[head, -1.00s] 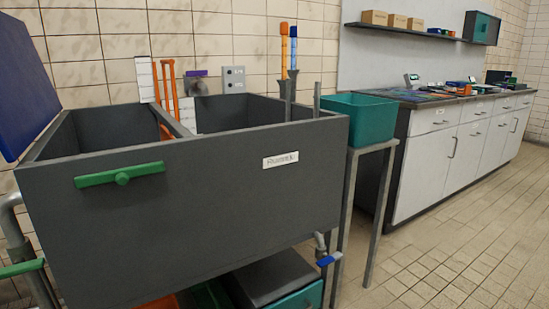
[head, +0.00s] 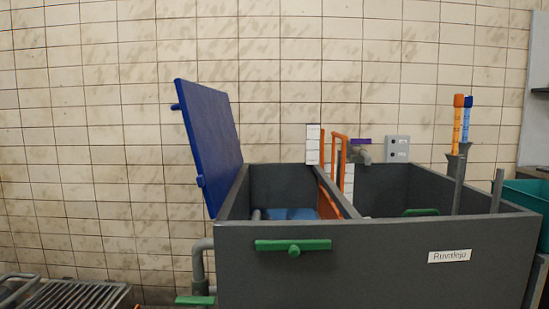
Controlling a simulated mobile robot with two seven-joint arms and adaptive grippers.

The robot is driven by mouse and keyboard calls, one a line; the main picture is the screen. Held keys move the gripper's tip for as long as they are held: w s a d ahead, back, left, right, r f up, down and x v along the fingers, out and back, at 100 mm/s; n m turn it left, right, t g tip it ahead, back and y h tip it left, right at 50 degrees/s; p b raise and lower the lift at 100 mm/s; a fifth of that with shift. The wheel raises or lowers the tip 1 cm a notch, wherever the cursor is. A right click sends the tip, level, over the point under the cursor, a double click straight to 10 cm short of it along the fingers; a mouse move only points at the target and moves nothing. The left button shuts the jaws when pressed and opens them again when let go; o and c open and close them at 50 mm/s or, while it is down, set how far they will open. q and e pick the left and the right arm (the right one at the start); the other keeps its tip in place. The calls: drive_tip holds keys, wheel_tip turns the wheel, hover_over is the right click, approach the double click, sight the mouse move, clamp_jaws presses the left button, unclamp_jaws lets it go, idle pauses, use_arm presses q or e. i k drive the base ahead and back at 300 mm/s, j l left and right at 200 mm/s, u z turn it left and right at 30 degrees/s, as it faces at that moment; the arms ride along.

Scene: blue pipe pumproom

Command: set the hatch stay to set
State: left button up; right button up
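A blue hatch lid (head: 210,145) stands open, tilted back to the left, at the left edge of a dark grey two-part tank (head: 370,265). A green bar handle with a round hub (head: 293,246) lies level on the tank's front wall. Another green lever (head: 195,300) shows low at the left, by a grey pipe. I cannot tell which part is the hatch stay. Neither of my grippers is in view.
Orange rails (head: 340,160) and white label plates (head: 313,144) rise at the tank's divider. Orange and blue handled tools (head: 457,125) stand at the right. A metal rack (head: 70,293) is low at left. A teal bin (head: 528,195) stands at the right edge.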

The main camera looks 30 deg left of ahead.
sight(293, 247)
drive_tip(key=k+j+u, duration=0.1)
drive_tip(key=j+u, duration=0.15)
drive_tip(key=j, duration=0.75)
drive_tip(key=j+u, duration=0.25)
drive_tip(key=j, duration=0.8)
drive_tip(key=k, duration=0.05)
